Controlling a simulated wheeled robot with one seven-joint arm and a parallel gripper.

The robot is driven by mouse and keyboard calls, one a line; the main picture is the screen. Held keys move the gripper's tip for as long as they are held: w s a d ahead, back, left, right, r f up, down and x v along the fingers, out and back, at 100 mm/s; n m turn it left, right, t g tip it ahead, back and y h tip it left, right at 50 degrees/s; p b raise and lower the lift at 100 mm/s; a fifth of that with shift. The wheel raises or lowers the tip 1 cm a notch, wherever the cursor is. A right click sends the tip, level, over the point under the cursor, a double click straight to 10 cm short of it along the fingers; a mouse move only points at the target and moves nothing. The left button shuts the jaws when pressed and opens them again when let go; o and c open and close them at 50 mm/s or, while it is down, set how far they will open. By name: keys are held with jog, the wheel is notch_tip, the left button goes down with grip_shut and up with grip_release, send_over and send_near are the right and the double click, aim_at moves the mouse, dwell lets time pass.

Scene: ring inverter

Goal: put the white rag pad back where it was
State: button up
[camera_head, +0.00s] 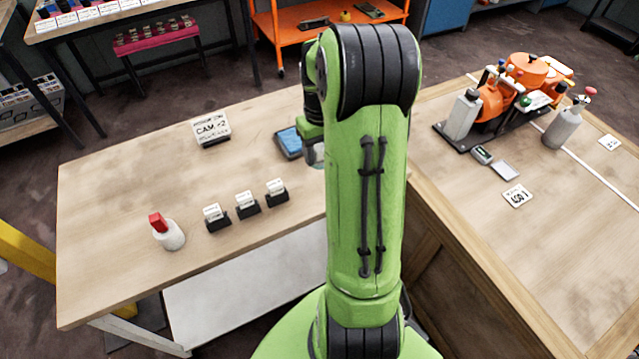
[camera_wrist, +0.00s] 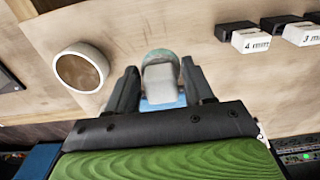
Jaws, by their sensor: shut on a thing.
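In the wrist view the white rag pad (camera_wrist: 161,80) is a pale, rounded block between the two fingers of my gripper (camera_wrist: 163,88). The gripper is shut on it. A teal rounded thing (camera_wrist: 160,54) shows just beyond the pad, and a blue surface (camera_wrist: 160,104) shows below it. I cannot tell whether the pad touches either. In the head view my gripper (camera_head: 311,152) is at the right part of the left table (camera_head: 120,200), mostly hidden behind my green arm. It is beside a blue tray (camera_head: 289,142).
A white ring (camera_wrist: 80,68) stands left of the fingers in the wrist view. An orange machine (camera_head: 510,85) occupies the right bench.

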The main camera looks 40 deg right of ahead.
notch_tip(320, 180, down, 7)
jog(key=shift+f+b, duration=0.1)
jog(key=shift+b, duration=0.85)
jog(key=shift+f, duration=0.35)
jog(key=shift+c, duration=0.8)
jog(key=o, duration=1)
jog(key=shift+w, duration=0.1)
jog(key=shift+o, duration=0.4)
jog(key=shift+r, duration=0.1)
